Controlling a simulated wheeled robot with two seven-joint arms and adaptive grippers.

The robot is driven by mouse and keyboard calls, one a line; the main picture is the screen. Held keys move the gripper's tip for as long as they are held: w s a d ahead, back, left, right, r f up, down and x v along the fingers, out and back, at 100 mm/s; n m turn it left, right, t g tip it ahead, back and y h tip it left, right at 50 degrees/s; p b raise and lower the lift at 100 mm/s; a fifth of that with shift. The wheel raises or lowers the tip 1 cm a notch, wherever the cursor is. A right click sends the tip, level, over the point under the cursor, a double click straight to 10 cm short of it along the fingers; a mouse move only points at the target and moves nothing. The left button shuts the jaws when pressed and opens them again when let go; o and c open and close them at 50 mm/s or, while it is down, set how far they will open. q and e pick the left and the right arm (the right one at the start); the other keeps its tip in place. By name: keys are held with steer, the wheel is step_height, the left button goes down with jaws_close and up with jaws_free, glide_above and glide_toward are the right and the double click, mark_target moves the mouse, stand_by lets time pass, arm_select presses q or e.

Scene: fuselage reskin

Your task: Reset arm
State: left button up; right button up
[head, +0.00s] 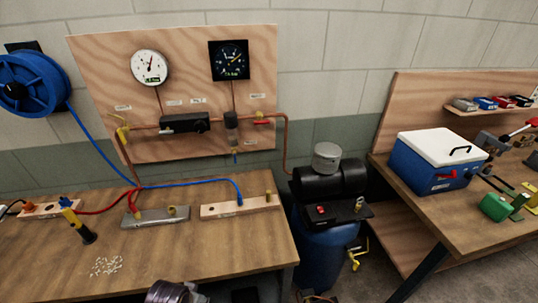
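Neither of my grippers can be made out in the head view. A rounded metallic part, cut off by the bottom edge left of centre, looks like part of my own arm. Its fingers, if any, are out of the picture. The task names no other object.
The left workbench (215,255) holds a yellow-and-black tool (75,222), small white pieces (106,266), a grey block (155,217) and a wooden block (225,208). A blue compressor tank (322,255) fills the gap before the right bench (455,225), which carries a blue-and-white cooler (430,165).

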arm_select(q)
steer(key=s+a+f+g+b, duration=0.1)
steer(key=s+f+b, duration=0.15)
steer(key=f, duration=1.35)
steer(key=s+a+f+b, duration=0.1)
steer(key=s+f+b, duration=0.15)
steer(key=f, duration=1.45)
steer(key=s+a+f+b, duration=0.1)
steer(key=s+a+f, duration=0.1)
steer(key=s+f, duration=0.8)
steer(key=s+a+f+g+b, duration=0.1)
steer(key=s+a+f+b, duration=0.1)
steer(key=s+f, duration=0.8)
steer(key=shift+s+a+m, duration=0.3)
steer(key=shift+s, duration=0.05)
arm_select(e)
step_height(320, 180, down, 9)
steer(key=w+d, duration=0.1)
steer(key=d, duration=0.1)
arm_select(q)
steer(key=shift+f, duration=0.1)
arm_select(e)
steer(key=shift+d+r, duration=0.1)
steer(key=shift+d, duration=0.05)
